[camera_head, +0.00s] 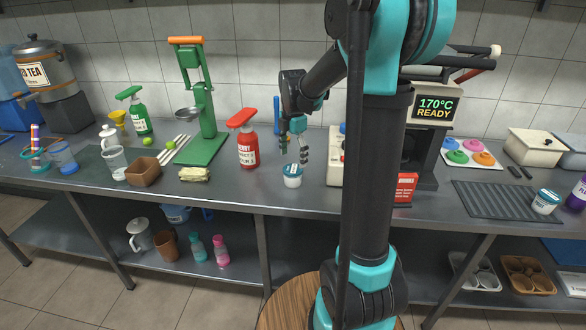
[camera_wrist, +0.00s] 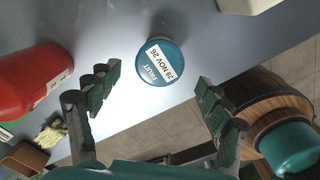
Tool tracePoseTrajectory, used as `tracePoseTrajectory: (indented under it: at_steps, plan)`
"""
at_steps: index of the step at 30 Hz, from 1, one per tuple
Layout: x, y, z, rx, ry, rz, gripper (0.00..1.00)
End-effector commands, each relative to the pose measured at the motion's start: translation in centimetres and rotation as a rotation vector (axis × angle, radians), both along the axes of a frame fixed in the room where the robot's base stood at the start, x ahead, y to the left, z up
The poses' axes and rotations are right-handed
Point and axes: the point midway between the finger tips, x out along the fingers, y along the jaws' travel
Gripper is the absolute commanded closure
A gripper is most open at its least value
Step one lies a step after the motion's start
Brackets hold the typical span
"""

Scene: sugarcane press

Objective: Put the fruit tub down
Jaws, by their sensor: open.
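The fruit tub (camera_head: 292,177) is a small white tub with a teal lid. It stands upright on the grey counter (camera_head: 270,200), to the right of the red syrup bottle (camera_head: 247,140). In the wrist view the teal lid of the fruit tub (camera_wrist: 160,62) carries a white label reading "FRUIT 29 NOV 26". My gripper (camera_head: 295,155) is above the tub, fingers pointing down. In the wrist view my gripper (camera_wrist: 157,92) has its fingers spread wide, with clear gaps on both sides of the tub. It is open and holds nothing.
The red bottle (camera_wrist: 32,78) stands left of my fingers in the wrist view. A pale machine (camera_head: 336,158) is close on the tub's right. The counter in front of the tub is clear.

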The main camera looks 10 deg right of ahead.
Motion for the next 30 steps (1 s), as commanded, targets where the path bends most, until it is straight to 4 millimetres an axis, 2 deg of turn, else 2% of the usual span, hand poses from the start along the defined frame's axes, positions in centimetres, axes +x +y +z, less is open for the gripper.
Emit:
tracePoseTrajectory:
  at_steps: [3, 7, 11, 14, 17, 30]
  plan:
    - [0.0, 0.0, 2.0, 0.0, 0.0, 0.0, 0.21]
    - [0.0, 0.0, 3.4, 0.0, 0.0, 0.0, 0.21]
    - [-0.3, -0.1, 3.9, 0.001, -0.004, -0.02, 0.21]
    - [-1.4, -0.4, 3.5, 0.003, -0.021, -0.119, 0.21]
    - [-3.6, -1.0, 2.3, 0.014, -0.057, -0.32, 0.21]
    - [-16.5, -3.4, -5.6, 0.215, -0.215, -1.5, 0.21]
